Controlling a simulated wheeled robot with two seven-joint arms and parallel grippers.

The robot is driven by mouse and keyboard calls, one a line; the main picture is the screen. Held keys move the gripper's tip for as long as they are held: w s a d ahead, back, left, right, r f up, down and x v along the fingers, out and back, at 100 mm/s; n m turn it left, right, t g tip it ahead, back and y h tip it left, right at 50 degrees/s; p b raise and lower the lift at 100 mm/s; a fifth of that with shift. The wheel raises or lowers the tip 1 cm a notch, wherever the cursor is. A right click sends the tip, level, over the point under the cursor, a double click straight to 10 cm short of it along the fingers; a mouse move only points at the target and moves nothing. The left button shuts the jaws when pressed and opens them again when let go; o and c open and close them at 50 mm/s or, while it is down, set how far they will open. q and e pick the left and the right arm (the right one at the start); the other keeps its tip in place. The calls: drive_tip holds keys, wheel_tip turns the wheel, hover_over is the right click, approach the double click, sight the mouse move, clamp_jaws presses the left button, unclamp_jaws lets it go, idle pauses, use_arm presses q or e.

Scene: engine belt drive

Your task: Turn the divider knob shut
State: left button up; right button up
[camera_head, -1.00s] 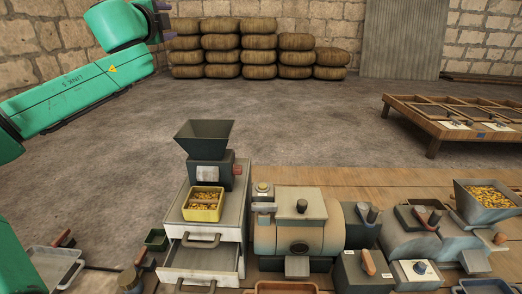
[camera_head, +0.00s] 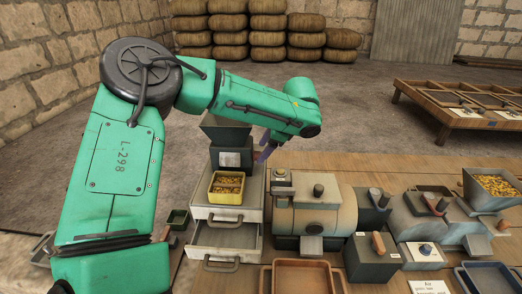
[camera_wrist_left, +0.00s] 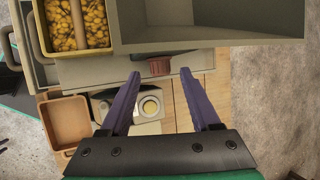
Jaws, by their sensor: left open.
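A red-brown knob (camera_wrist_left: 159,67), which I take to be the divider knob, sticks out from the side of the grey hopper machine. The machine's dark hopper (camera_head: 228,134) stands above the white drawer cabinet. My left gripper (camera_head: 265,149) is at the right side of the machine, its purple fingers pointing down. In the left wrist view my open left gripper (camera_wrist_left: 160,75) has its fingertips apart on either side of the knob, with no contact visible. In the head view the arm and fingers largely hide the knob. My right gripper is not in view.
A yellow tin (camera_head: 226,199) with yellow-brown contents stands on the cabinet, left of the gripper. An open drawer (camera_head: 223,252) juts out below. A beige drum machine (camera_head: 312,218) stands close on the right. An orange-brown tray (camera_head: 300,267) lies in front.

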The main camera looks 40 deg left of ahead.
sight(257, 156)
use_arm(q)
drive_tip(key=x, duration=0.2)
drive_tip(key=shift+a+f, duration=0.2)
clamp_jaws()
